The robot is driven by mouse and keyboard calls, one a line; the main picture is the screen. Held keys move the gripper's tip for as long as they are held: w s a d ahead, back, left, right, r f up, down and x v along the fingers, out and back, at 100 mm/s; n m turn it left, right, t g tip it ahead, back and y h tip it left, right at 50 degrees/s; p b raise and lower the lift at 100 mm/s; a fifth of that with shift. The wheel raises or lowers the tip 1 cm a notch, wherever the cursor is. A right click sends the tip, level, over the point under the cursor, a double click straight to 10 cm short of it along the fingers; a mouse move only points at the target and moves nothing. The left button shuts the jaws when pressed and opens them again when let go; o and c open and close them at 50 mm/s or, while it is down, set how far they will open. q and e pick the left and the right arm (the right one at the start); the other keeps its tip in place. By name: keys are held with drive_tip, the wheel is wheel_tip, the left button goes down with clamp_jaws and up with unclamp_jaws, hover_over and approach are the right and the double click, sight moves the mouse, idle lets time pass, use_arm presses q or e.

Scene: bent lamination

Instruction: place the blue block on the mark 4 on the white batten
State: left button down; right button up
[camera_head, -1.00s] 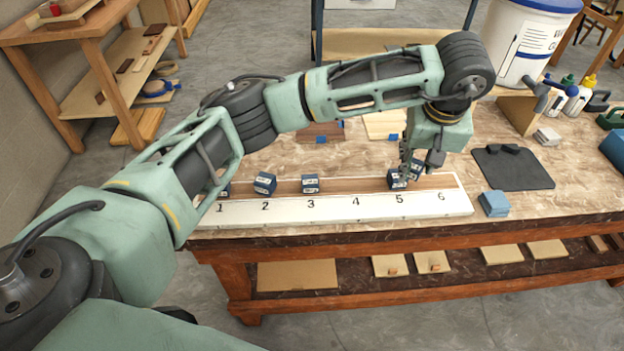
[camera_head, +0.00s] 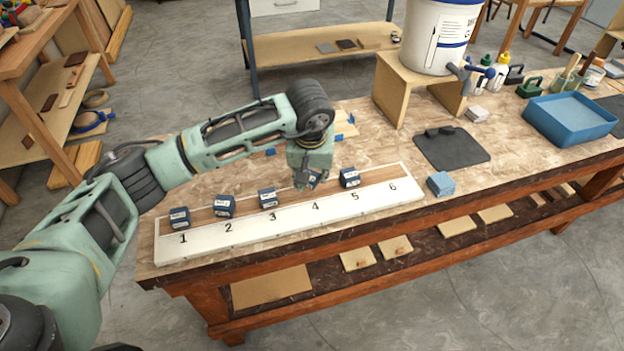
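The white batten (camera_head: 270,232) lies along the near side of the workbench, with the marks 1 to 6 on it. Dark blue blocks with pale labels stand on its brown back strip, behind mark 1 (camera_head: 179,218), mark 2 (camera_head: 225,206), mark 3 (camera_head: 268,198) and mark 5 (camera_head: 349,177). My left gripper (camera_head: 305,181) points down behind mark 4 (camera_head: 315,207). A partly hidden blue block (camera_head: 315,178) shows right at its fingers. I cannot tell whether the fingers are closed on it or whether it touches the strip. My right gripper is out of view.
A light blue block stack (camera_head: 440,184) sits off the batten's right end. A dark mat (camera_head: 452,148), a wooden stand (camera_head: 400,95) with a white bucket (camera_head: 437,35), and a blue tray (camera_head: 568,125) are farther right. Bare bench lies between batten and mat.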

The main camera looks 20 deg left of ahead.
sight(312, 180)
use_arm(q)
wheel_tip(312, 180, down, 2)
drive_tip(key=shift+f+p, duration=0.25)
drive_tip(key=shift+p, duration=0.1)
drive_tip(key=shift+f, duration=0.3)
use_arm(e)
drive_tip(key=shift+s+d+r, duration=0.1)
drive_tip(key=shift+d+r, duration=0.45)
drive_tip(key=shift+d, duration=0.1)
use_arm(q)
drive_tip(key=shift+f, duration=0.2)
drive_tip(key=c, duration=1.3)
unclamp_jaws()
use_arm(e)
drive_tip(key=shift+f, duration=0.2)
use_arm(q)
drive_tip(key=shift+r, duration=0.1)
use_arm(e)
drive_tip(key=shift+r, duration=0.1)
